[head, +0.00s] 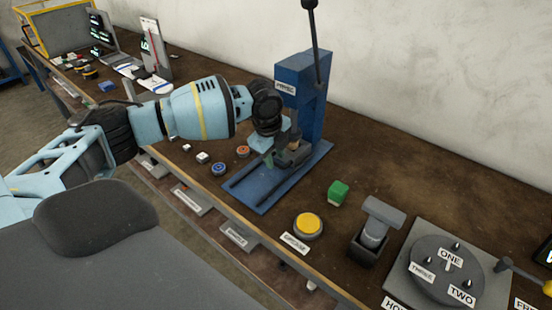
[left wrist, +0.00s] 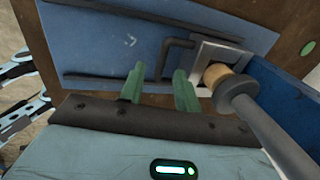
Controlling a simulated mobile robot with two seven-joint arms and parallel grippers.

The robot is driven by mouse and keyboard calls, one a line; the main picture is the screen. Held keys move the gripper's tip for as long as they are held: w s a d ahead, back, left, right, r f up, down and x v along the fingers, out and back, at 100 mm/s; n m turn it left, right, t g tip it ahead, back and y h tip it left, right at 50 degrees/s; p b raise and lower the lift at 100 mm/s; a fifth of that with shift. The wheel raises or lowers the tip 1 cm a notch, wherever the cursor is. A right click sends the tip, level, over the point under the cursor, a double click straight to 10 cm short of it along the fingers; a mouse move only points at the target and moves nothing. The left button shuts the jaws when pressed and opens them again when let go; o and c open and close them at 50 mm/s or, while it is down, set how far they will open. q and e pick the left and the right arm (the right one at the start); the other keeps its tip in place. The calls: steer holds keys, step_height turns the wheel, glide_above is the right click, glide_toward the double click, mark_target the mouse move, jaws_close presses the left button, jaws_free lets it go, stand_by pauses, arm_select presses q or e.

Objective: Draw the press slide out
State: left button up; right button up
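The blue press (head: 312,95) stands on the bench with its blue base plate (head: 262,203) and dark rails in front. The press slide (head: 293,157) is a grey, box-like holder under the ram, at the press end of the rails. In the left wrist view the slide (left wrist: 203,52) holds a tan round piece (left wrist: 215,74) below the grey ram (left wrist: 236,92). Its dark bent handle (left wrist: 163,58) shows between my left gripper's green fingers (left wrist: 160,82). The fingers are apart, with gaps beside the handle. My left gripper (head: 262,157) is over the plate. My right gripper is not visible.
The press lever (head: 317,45) rises above the press. A green block (head: 338,192), a yellow button (head: 308,224), a grey hammer-like tool (head: 377,228) and a numbered dial (head: 435,285) stand to the right. Small buttons (head: 219,168) lie left of the plate.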

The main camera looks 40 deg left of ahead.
arm_select(q)
steer(key=shift+w+f, duration=0.15)
steer(key=shift+f, duration=0.55)
jaws_close()
